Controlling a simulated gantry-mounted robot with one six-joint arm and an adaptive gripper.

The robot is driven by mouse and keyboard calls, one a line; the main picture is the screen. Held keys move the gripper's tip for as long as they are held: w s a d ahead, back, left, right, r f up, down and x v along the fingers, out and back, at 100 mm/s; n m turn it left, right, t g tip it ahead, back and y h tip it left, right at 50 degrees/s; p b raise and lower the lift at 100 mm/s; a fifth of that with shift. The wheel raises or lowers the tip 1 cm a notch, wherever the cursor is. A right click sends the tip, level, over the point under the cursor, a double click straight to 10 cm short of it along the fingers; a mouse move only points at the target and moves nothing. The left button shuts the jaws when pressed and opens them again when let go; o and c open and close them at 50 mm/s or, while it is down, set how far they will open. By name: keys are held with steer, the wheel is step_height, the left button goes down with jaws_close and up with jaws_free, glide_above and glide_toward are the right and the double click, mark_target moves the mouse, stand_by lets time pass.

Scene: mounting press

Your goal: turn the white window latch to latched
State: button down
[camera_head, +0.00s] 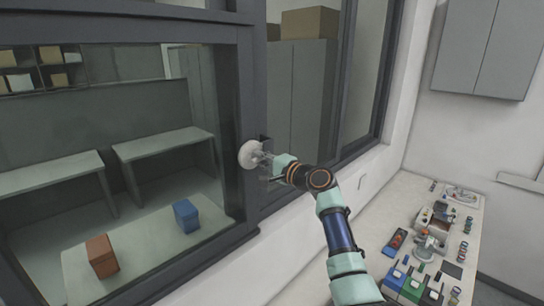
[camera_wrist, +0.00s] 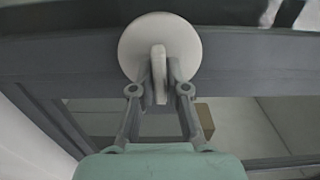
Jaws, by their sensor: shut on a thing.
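The white window latch (camera_head: 250,154) is a round white disc on the dark grey window frame, at the middle post in the head view. In the wrist view its disc (camera_wrist: 182,42) shows at top centre, with a flat white tab (camera_wrist: 158,74) standing out from it and lying lengthwise toward my gripper. My gripper (camera_wrist: 160,82) has one finger on each side of the tab and is shut on it. In the head view my gripper (camera_head: 264,162) reaches the latch from the right; the fingertips there are small and hard to make out.
The dark window frame (camera_head: 249,80) surrounds the latch. Behind the glass are a blue box (camera_head: 186,216) and an orange-brown box (camera_head: 101,256). At right, a white counter (camera_head: 392,212) holds several small devices. A grey cabinet (camera_head: 487,45) hangs above. The space before the window is clear.

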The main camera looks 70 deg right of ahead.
stand_by(0.3)
steer(key=c, duration=1.2)
jaws_free()
steer(key=shift+s, duration=0.1)
steer(key=v, duration=1.2)
